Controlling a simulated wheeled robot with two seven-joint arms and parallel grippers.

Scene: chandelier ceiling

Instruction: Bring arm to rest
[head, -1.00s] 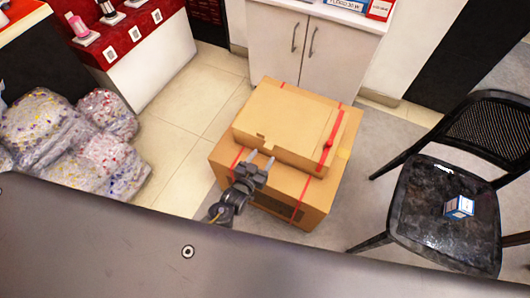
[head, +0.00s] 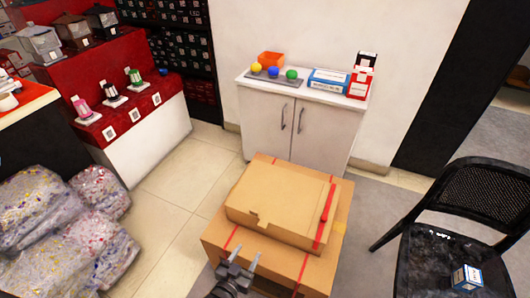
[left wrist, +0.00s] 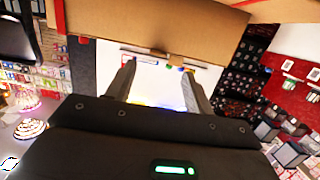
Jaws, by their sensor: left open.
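My left gripper (head: 238,266) shows at the bottom centre of the head view, its two fingers apart and nothing between them. It is in front of the near side of the stacked cardboard boxes (head: 275,208). In the left wrist view the two fingers (left wrist: 158,88) stand apart and empty, with a cardboard surface (left wrist: 160,25) close by across the top of the picture. I cannot tell whether the gripper touches the box. My right gripper is not in view.
A black chair (head: 440,262) with a small blue and white box (head: 467,277) stands at right. Bulging plastic bags (head: 60,225) lie at left. A white cabinet (head: 300,128) with small goods stands behind the boxes. Tiled floor (head: 172,190) is clear between bags and boxes.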

